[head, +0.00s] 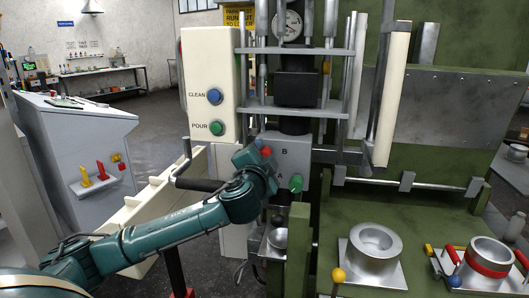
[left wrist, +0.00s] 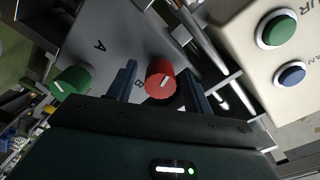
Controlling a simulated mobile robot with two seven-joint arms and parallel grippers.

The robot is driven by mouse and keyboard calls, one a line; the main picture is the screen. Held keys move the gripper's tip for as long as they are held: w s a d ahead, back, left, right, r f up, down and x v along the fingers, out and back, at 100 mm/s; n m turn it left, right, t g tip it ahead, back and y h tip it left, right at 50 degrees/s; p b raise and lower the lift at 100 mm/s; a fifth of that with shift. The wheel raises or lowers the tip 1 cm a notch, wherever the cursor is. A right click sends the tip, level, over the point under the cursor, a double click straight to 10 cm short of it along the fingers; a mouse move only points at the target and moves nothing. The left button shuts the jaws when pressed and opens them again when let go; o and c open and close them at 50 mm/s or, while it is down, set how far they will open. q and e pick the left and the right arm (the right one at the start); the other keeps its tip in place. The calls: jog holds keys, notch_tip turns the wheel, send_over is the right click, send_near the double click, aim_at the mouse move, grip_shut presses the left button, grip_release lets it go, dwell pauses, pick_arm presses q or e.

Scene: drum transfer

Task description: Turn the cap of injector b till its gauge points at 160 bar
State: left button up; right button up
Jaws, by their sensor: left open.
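The red cap (head: 266,152) sits beside the letter B on the grey panel (head: 294,156). My left gripper (head: 263,151) is open in front of the panel. In the left wrist view its two fingers stand on either side of the red cap (left wrist: 160,96); I cannot tell whether they touch it. A round gauge (head: 288,25) is at the top of the head view, its reading too small to tell. My right gripper is not in view.
A green cap (head: 296,183) beside the letter A is below and right. A cream box with a blue CLEAN button (head: 214,96) and green POUR button (head: 216,128) hangs up left. Metal rods and shelves stand above the panel. Metal cups (head: 371,247) stand on the right.

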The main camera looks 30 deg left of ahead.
pick_arm(q)
jog(key=shift+w+a, duration=0.1)
jog(key=shift+w, duration=0.15)
jog(key=shift+c, duration=0.5)
jog(key=c, duration=0.9)
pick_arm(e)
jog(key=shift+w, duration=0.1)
pick_arm(q)
jog(key=shift+f, duration=0.1)
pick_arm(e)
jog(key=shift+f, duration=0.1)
